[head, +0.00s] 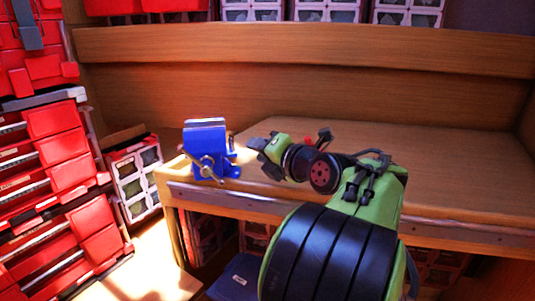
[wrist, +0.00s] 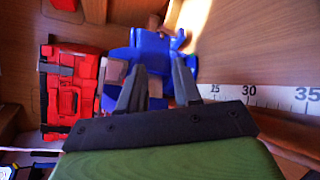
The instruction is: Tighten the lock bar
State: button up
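A blue bench vise (head: 205,134) stands upright at the left front corner of the wooden workbench. Its metal lock bar (head: 207,168) shows on the side of the vise that faces me, low down and slanted. My gripper (head: 262,148) is just right of the vise in the head view, apart from it. In the wrist view the blue vise (wrist: 152,46) lies beyond the fingertips, and the two dark fingers of my gripper (wrist: 160,66) stand apart with nothing held between them. I cannot clearly make out the lock bar in the wrist view.
The workbench (head: 440,160) has free room to the right and behind my arm. Red tool cases (head: 60,150) are stacked on the left. A crate (head: 135,175) stands left of the bench. A ruler scale (wrist: 265,100) runs along the bench edge.

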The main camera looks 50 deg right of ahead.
jog(key=v, duration=0.4)
jog(key=shift+r+p, duration=0.15)
jog(key=shift+p, duration=0.15)
jog(key=shift+c, duration=1.3)
jog(key=d+r+m+p, duration=0.1)
jog(key=m+p, duration=0.2)
jog(key=p, duration=0.1)
jog(key=w+d+r+m+g+y+p, duration=0.1)
jog(key=d+m+p, duration=0.1)
jog(key=m+p, duration=0.2)
jog(key=w+d+r+m+p, duration=0.1)
jog(key=m+p, duration=0.3)
jog(key=shift+w+d+r+g+p, duration=0.1)
jog(key=shift+d+r+g+p, duration=0.25)
jog(key=shift+r+g, duration=0.05)
grip_shut()
jog(key=m+g+y+p, duration=0.1)
jog(key=m+y+p, duration=0.2)
jog(key=m+p, duration=1.7)
send_over(232, 140)
jog(key=s+d, duration=0.2)
jog(key=s, duration=0.4)
notch_tip(232, 140, down, 3)
jog(key=m, duration=0.1)
jog(key=shift+w+a+f, duration=0.5)
jog(key=shift+w+f, duration=0.05)
jog(key=shift+f, duration=0.1)
jog(key=shift+w+a+f, duration=0.45)
jog(key=shift+w+f, duration=0.1)
jog(key=shift+f, duration=0.1)
